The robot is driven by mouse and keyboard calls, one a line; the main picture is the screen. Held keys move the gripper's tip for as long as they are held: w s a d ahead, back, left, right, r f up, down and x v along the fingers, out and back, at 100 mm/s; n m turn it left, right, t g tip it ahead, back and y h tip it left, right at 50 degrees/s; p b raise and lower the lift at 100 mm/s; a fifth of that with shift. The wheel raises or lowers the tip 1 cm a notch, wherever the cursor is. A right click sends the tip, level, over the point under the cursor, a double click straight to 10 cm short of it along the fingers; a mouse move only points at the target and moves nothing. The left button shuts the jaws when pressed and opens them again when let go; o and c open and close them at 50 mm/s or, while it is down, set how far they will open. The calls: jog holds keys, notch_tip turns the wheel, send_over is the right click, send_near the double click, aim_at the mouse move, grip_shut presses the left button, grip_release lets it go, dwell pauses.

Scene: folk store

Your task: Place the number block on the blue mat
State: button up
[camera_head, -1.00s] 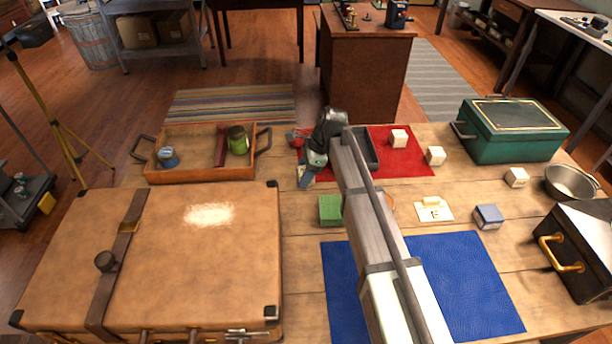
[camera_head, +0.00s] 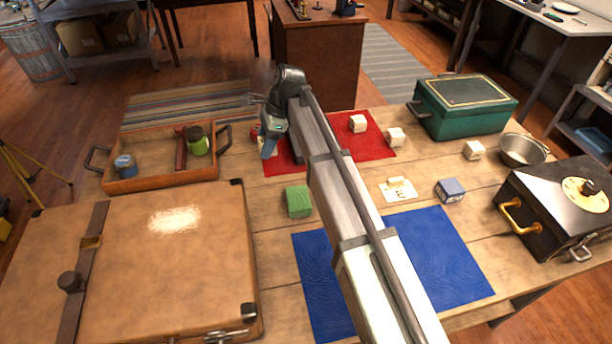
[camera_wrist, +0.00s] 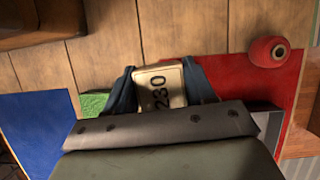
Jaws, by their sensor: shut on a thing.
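In the wrist view the cream number block (camera_wrist: 162,88), marked 230, sits between the two blue fingertips. My gripper (camera_wrist: 160,85) is shut on it. In the head view my gripper (camera_head: 268,146) is over the left edge of the red mat (camera_head: 374,150), with my arm reaching across the table; I cannot make out the held block there. The blue mat (camera_head: 446,256) lies nearer the front, partly hidden under my arm. It also shows at the left of the wrist view (camera_wrist: 32,130).
A green block (camera_head: 298,202) stands between the red and blue mats. A letter card (camera_head: 397,192) and a blue-topped block (camera_head: 450,190) lie behind the blue mat. A suitcase (camera_head: 150,270), an orange tray (camera_head: 165,180), and a black box (camera_head: 550,210) flank it. A red spool (camera_wrist: 268,52) is near my gripper.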

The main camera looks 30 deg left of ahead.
jog(key=shift+w+r, duration=0.1)
jog(key=shift+r, duration=0.2)
jog(key=w+d+m+t, duration=0.1)
jog(key=w+d+m, duration=0.1)
jog(key=w+d, duration=0.55)
jog(key=w+d+r+m+y, duration=0.1)
jog(key=w+d, duration=0.4)
jog(key=d, duration=0.6)
jog(key=w+d+m+t, duration=0.1)
jog(key=w+d+m, duration=0.1)
jog(key=w+d, duration=0.55)
jog(key=s+d+m, duration=0.2)
jog(key=s+d, duration=0.1)
jog(key=d, duration=1.3)
jog(key=n, duration=0.2)
send_over(418, 226)
jog(key=d, duration=0.1)
jog(key=f, duration=0.2)
jog(key=shift+w+d+f, duration=0.1)
jog(key=shift+w+f, duration=0.05)
jog(key=shift+f, duration=2.05)
jog(key=shift+w+f, duration=0.15)
jog(key=shift+f, duration=2.05)
jog(key=shift+f, duration=0.15)
